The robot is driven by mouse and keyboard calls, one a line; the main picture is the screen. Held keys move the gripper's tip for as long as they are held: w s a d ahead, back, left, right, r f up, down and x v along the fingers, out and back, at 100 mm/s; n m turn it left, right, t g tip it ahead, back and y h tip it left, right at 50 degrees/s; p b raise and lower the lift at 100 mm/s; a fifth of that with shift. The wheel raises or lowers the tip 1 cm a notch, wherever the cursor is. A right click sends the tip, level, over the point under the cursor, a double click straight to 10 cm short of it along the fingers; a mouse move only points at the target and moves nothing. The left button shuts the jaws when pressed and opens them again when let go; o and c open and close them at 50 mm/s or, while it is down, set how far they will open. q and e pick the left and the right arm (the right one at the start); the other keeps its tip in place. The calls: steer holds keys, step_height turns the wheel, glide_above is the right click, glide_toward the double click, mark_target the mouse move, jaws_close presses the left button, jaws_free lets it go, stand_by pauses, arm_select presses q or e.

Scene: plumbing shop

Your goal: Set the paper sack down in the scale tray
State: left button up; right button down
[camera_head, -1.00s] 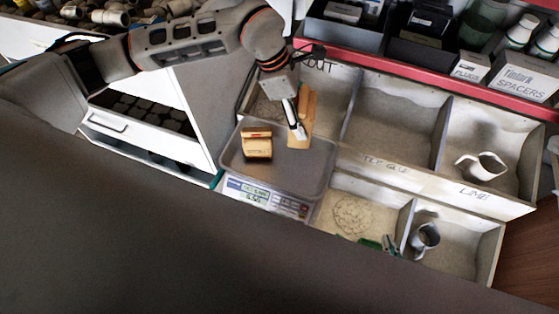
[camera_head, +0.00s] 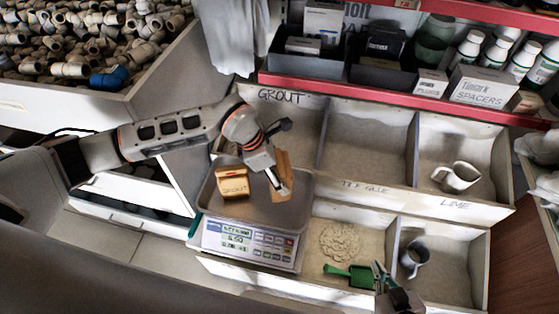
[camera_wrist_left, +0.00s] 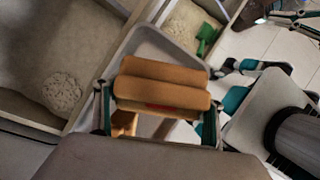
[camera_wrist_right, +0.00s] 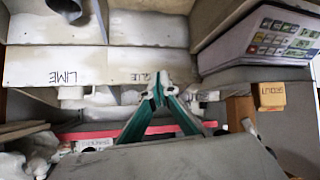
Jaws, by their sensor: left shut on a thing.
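My left gripper (camera_head: 284,189) is shut on a brown paper sack (camera_head: 279,172), over the right part of the scale tray (camera_head: 262,217). The left wrist view shows the held sack (camera_wrist_left: 160,82) between its two fingers. Whether its underside touches the tray cannot be told. A second brown sack (camera_head: 233,183), marked GROUT, stands in the tray's left part. The tray sits on a scale (camera_head: 250,243) with a lit display. My right gripper (camera_head: 382,277) is near the front bins, its fingertips together and empty in the right wrist view (camera_wrist_right: 157,95).
Behind and right are bins marked GROUT, TILE GLUE and LIME. A white jug (camera_head: 457,177) is in the lime bin. A green scoop (camera_head: 350,275) and a grey jug (camera_head: 413,257) are in the front bins. A red-edged shelf (camera_head: 380,98) holds boxes and bottles.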

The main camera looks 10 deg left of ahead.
arm_select(q)
step_height(320, 180, down, 2)
steer(key=shift+w+d+f, duration=0.1)
steer(key=shift+f, duration=0.65)
step_height(320, 180, down, 4)
steer(key=shift+r+b, duration=0.1)
steer(key=shift+b, duration=0.45)
arm_select(e)
steer(key=shift+w+d+f, duration=0.15)
steer(key=shift+w+f, duration=0.05)
steer(key=shift+w, duration=0.05)
arm_select(q)
steer(key=o, duration=2.1)
steer(key=shift+f, duration=0.25)
